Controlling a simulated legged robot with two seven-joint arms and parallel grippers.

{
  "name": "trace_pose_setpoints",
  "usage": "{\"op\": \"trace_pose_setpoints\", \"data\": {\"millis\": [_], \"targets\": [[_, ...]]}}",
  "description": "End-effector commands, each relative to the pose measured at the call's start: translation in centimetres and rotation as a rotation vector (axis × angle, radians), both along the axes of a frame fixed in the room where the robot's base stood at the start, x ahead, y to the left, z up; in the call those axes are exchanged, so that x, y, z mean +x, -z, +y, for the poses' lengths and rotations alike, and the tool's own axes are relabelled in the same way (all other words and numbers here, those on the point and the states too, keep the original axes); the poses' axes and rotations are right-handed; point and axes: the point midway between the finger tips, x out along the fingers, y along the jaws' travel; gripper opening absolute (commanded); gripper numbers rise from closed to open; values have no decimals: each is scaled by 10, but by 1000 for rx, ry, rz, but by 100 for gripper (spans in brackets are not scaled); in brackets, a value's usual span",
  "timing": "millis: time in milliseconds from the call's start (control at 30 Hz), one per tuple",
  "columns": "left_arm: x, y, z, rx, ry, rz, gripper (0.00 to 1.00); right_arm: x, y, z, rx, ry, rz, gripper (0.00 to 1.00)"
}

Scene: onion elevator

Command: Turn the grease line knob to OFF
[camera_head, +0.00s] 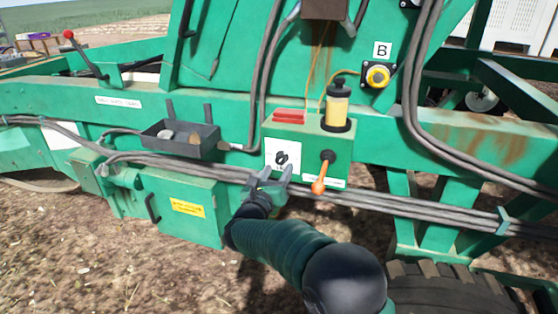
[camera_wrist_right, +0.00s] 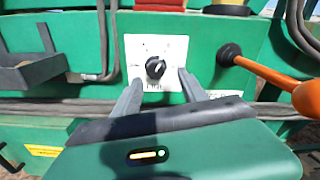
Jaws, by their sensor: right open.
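The grease line knob (camera_head: 281,159) is a small black knob on a white label plate (camera_head: 290,150), on the front of a green box below the yellow reservoir. In the right wrist view the knob (camera_wrist_right: 155,68) sits near the middle of its plate (camera_wrist_right: 175,48); the printed words are too small to read. My right gripper (camera_head: 274,172) is open just below and in front of the knob. In the right wrist view its two fingers (camera_wrist_right: 158,82) stand either side of the knob, apart from it as far as I can tell. My left gripper is not in view.
An orange-handled lever (camera_head: 319,186) juts out right of the knob. A yellow grease reservoir (camera_head: 337,104) and red blocks (camera_head: 290,116) top the box. A dark tray (camera_head: 181,139) is at left. Grey cables (camera_head: 400,206) run below. A yellow round connector (camera_head: 377,76) sits under the B sign.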

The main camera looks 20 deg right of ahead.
Motion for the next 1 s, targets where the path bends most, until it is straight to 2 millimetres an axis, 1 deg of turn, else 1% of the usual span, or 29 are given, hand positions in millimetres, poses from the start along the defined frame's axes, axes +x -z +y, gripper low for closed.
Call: {"op": "trace_pose_setpoints", "data": {"millis": [33, 100, 233, 367, 567, 667, 933, 967, 1000], "targets": [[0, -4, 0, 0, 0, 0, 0, 10, -2, -4, -2, 1, 0, 50], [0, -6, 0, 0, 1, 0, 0, 21, -2, -9, -6, -1, 0, 50], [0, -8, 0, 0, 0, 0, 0, 37, -2, -15, -9, -2, -1, 50], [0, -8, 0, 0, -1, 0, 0, 43, -2, -18, -10, -4, 0, 50], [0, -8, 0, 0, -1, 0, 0, 43, -1, -23, -5, -3, -1, 50], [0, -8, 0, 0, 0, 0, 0, 43, -1, -25, -4, -3, 0, 38], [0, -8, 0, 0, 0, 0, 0, 42, -1, -23, -7, 0, 0, 3], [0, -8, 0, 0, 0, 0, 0, 42, -1, -23, -7, 0, 0, 0], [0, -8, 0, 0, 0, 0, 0, 42, -1, -23, -7, 0, 0, 0]]}}
